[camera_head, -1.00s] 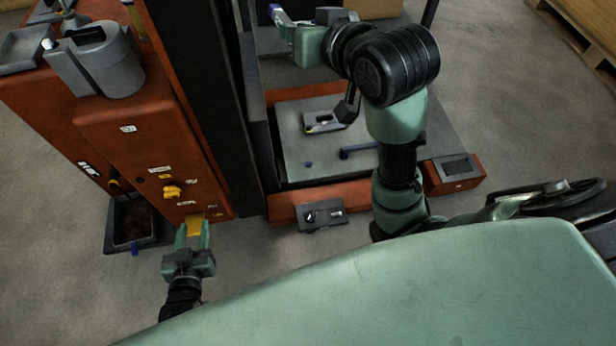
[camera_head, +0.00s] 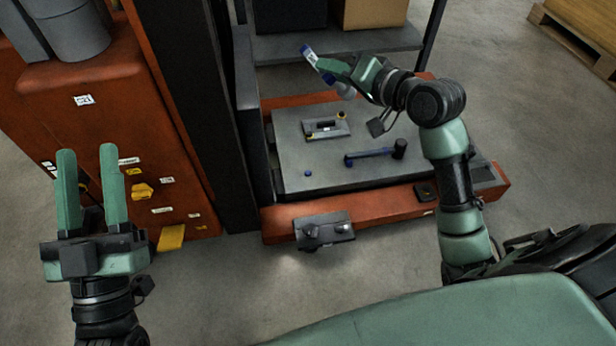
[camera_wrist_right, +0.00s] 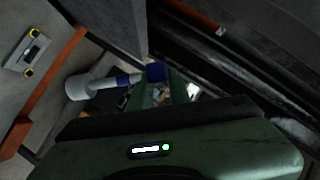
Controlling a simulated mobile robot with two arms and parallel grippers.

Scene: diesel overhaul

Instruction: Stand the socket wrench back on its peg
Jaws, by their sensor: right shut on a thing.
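My right gripper (camera_head: 332,66) is shut on a blue-and-grey tool that appears to be the socket wrench (camera_head: 308,54). It is held in the air above the orange-edged deck. In the right wrist view, the wrench (camera_wrist_right: 90,83) shows a pale grey cylinder and blue bands, tilted across the jaws; the gripper (camera_wrist_right: 165,93) partly hides it. My left gripper (camera_head: 89,150) is open and empty, with two parallel green fingers in front of the orange cabinet. I cannot pick out the peg for certain.
The grey deck (camera_head: 290,150) carries a slotted plate (camera_head: 325,128), a blue-handled hammer (camera_head: 375,155) and a small blue piece (camera_head: 307,173). A dark upright post (camera_head: 190,100) stands between the orange cabinet (camera_head: 90,110) and the deck. Boxes (camera_head: 370,12) sit on a shelf behind.

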